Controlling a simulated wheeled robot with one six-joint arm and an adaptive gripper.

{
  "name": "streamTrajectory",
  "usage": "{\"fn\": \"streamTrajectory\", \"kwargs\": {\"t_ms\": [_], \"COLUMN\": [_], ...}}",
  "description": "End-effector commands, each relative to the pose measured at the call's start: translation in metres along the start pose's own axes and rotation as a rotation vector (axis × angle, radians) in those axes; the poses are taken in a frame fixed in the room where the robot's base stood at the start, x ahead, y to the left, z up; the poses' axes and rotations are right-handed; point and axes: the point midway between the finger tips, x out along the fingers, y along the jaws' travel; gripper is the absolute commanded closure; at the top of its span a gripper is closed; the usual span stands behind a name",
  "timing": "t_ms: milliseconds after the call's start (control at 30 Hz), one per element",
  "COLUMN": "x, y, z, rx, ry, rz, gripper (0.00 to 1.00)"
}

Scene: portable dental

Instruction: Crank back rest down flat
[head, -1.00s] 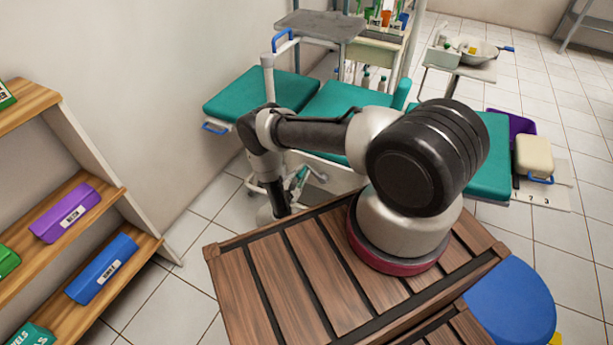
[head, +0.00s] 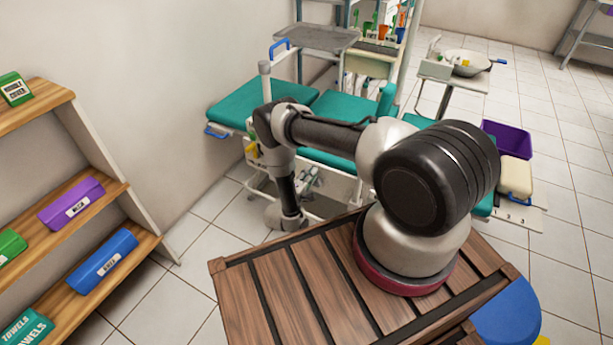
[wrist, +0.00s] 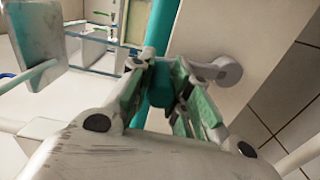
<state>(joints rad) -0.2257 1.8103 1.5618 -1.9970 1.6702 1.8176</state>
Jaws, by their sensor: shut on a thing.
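The dental chair has teal pads: a left pad (head: 262,97), a middle pad (head: 345,106) and a right part mostly behind my arm. I cannot tell for sure which pad is the back rest or its exact tilt. My gripper (head: 309,178) is low beside the chair frame, below the pads. In the wrist view, my gripper (wrist: 160,88) has its green-padded fingers closed around a dark teal crank handle (wrist: 160,78). A pale round piece (wrist: 228,72) sits just right of the fingers. The rest of the crank is mostly hidden.
A grey tray (head: 318,38) stands over the chair's far side. A basin stand (head: 465,65), purple bin (head: 507,140) and cream box (head: 515,175) are at the right. Wooden shelves (head: 95,195) stand at the left. Tiled floor (head: 205,215) lies clear between shelves and chair.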

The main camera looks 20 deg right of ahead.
Motion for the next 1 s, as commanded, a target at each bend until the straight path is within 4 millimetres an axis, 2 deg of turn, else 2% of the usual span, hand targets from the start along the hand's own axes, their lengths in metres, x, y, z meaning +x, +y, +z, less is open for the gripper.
{"fn": "streamTrajectory", "kwargs": {"t_ms": [300, 833, 867, 967, 1000], "x": [0.0, 0.0, 0.0, 0.0, 0.0], "y": [0.001, 0.0, 0.0, 0.0, 0.0], "z": [0.012, 0.014, 0.014, 0.014, 0.014], "rx": [0.001, -0.001, -0.001, 0.0, 0.0], "ry": [0.0, -0.002, -0.002, -0.002, -0.001], "rz": [-0.001, -0.001, -0.002, -0.001, -0.001], "gripper": [1.0, 1.0, 0.78, 0.59, 0.57]}}
